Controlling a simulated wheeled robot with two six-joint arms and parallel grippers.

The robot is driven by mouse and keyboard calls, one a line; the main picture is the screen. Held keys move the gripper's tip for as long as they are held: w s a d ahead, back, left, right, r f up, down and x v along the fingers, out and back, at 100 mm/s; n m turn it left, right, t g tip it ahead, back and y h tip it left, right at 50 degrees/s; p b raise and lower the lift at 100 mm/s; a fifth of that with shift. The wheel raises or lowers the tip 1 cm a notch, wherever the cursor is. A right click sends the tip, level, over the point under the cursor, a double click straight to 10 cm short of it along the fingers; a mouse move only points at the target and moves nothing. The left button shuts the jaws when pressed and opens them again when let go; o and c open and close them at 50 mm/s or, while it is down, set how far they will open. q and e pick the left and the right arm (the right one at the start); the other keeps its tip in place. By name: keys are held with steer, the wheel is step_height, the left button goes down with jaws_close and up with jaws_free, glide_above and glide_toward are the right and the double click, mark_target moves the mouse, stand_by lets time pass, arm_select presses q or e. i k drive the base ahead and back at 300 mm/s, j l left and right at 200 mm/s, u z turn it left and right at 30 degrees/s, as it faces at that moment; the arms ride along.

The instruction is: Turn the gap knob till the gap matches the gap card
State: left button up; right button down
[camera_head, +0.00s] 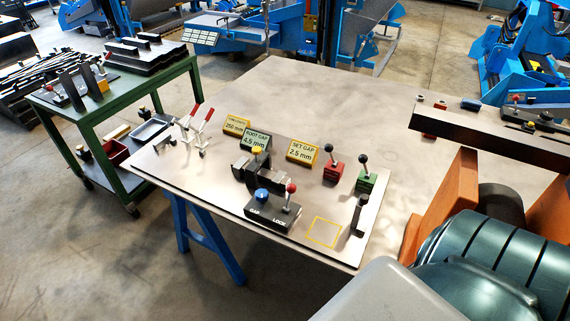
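The blue gap knob (262,194) sits on a black block (272,217) marked GAP and LOCK, on the metal bench plate. A red-balled lock lever (290,190) stands beside the knob on the block. Behind it, a dark clamp fixture (250,168) holds dark pieces; the opening between them is too small to judge. The root gap sign (256,139) reads 4.5 mm. The yellow gap card (303,151) reads SET GAP 2.5 mm. Neither of my grippers is in view.
Red-handled toggle clamps (202,125) stand at the left, a red block (333,172) and a green block (366,181) with black-balled levers at the right. A yellow square (323,231) marks bare plate. Orange plates (447,205) and a ribbed dark-teal body (500,255) fill the lower right.

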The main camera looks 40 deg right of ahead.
mark_target(261, 195)
steer(key=z, duration=1.15)
